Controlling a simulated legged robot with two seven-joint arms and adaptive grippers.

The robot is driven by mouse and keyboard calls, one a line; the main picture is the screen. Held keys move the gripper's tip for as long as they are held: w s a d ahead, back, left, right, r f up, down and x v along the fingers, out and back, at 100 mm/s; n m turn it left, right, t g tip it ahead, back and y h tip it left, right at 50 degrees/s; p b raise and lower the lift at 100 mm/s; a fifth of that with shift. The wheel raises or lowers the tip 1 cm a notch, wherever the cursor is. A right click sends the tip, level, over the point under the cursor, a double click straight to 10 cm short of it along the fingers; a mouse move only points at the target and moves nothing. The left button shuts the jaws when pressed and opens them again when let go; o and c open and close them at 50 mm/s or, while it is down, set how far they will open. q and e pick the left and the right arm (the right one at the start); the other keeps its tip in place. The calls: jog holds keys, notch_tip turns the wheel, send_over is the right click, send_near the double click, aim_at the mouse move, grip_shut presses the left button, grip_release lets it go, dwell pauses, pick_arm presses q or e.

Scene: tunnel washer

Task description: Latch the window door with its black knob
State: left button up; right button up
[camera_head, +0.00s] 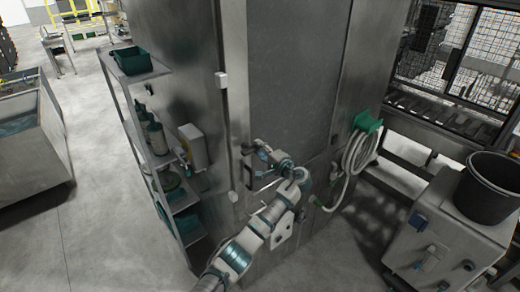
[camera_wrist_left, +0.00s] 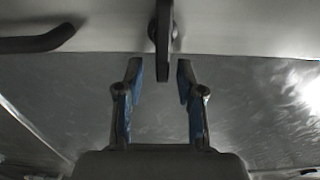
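The tall steel machine front has a flat grey panel (camera_head: 295,70), which appears to be the window door; I cannot tell whether it is fully closed. My left gripper (camera_head: 257,153) is close to the front's lower left part and hides what lies behind it. In the left wrist view my left gripper (camera_wrist_left: 159,70) is open and empty, its two blue-padded fingers apart. A dark upright piece (camera_wrist_left: 163,38), which looks like the black knob, stands just beyond the fingertips, roughly centred between them. A dark curved bar (camera_wrist_left: 35,40) is at upper left. My right gripper is not in view.
A shelf rack (camera_head: 145,130) with bottles and a green bin stands left of the machine. A coiled hose (camera_head: 360,150) hangs to the right on a green holder. A black bucket (camera_head: 490,188) sits on a grey unit at far right. Floor at left is open.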

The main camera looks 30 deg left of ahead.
pick_arm(q)
jog(key=v, duration=1.1)
notch_tip(320, 180, down, 33)
jog(key=m+t+h+b, duration=0.1)
jog(key=m+h+b, duration=0.2)
jog(key=m+h, duration=0.25)
jog(key=s+d+f+g+h+b, duration=0.15)
jog(key=s+f, duration=0.25)
jog(key=f, duration=0.5)
jog(key=s+f+h, duration=0.2)
jog(key=s+f, duration=0.2)
jog(key=f, duration=0.4)
jog(key=s+d+f+g+h, duration=0.15)
jog(key=s+f, duration=0.25)
jog(key=f, duration=0.5)
jog(key=s+f+n+g+h+b, duration=0.2)
jog(key=s+f+n+h, duration=0.15)
jog(key=s+f, duration=1.65)
jog(key=s+f+n+h+b, duration=0.1)
jog(key=s+f, duration=0.2)
jog(key=s, duration=0.7)
jog(key=s+f+n+g, duration=0.1)
jog(key=s+f+n, duration=0.1)
jog(key=s, duration=0.8)
jog(key=s+d+f+n+g+h+b, duration=0.1)
jog(key=s+f, duration=0.2)
jog(key=s, duration=0.7)
jog(key=shift+f+h+b, duration=0.3)
jog(key=shift+b, duration=0.05)
